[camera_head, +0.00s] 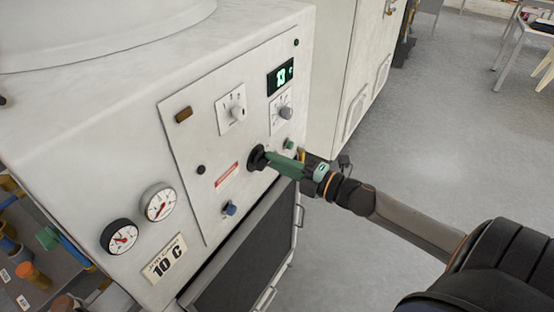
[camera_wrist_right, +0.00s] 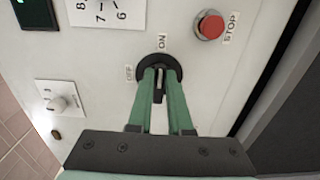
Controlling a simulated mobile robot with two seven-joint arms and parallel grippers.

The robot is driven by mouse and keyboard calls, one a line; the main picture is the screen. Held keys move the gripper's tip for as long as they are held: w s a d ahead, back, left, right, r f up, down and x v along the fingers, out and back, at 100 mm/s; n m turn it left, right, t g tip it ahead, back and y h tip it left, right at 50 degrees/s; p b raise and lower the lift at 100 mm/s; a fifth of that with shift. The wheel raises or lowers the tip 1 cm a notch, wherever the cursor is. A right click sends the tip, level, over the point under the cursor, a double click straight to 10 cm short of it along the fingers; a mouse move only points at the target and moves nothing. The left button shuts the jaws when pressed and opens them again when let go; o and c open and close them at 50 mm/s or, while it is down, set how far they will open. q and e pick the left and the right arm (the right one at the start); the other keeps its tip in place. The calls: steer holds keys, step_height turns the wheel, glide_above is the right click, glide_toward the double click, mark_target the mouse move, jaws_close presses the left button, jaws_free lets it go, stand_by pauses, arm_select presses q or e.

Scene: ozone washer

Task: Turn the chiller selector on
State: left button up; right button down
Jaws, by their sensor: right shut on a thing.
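The chiller selector is a round black knob (camera_head: 256,159) on the white front panel (camera_head: 196,151). It also shows in the right wrist view (camera_wrist_right: 172,70), with an "ON" label (camera_wrist_right: 163,41) above it and an "OFF" label (camera_wrist_right: 129,73) to its left. My right gripper (camera_head: 268,157) has green fingers and is shut on the knob's handle, also in the wrist view (camera_wrist_right: 160,76). The handle between the fingers appears to line up roughly with the "ON" label, though the fingers partly cover it. My left gripper is not in view.
A red STOP button (camera_wrist_right: 210,27) sits at the knob's upper right in the wrist view. A lit green display (camera_head: 281,77), white dials (camera_head: 231,108) and a blue button (camera_head: 229,208) are on the panel. Two gauges (camera_head: 159,202) are at lower left. Open floor (camera_head: 430,130) lies right.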

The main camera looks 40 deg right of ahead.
stand_by(0.3)
steer(key=c, duration=0.8)
jaws_free()
steer(key=shift+c, duration=0.2)
steer(key=b+v, duration=0.1)
steer(key=v, duration=1.1)
steer(key=shift+s, duration=0.25)
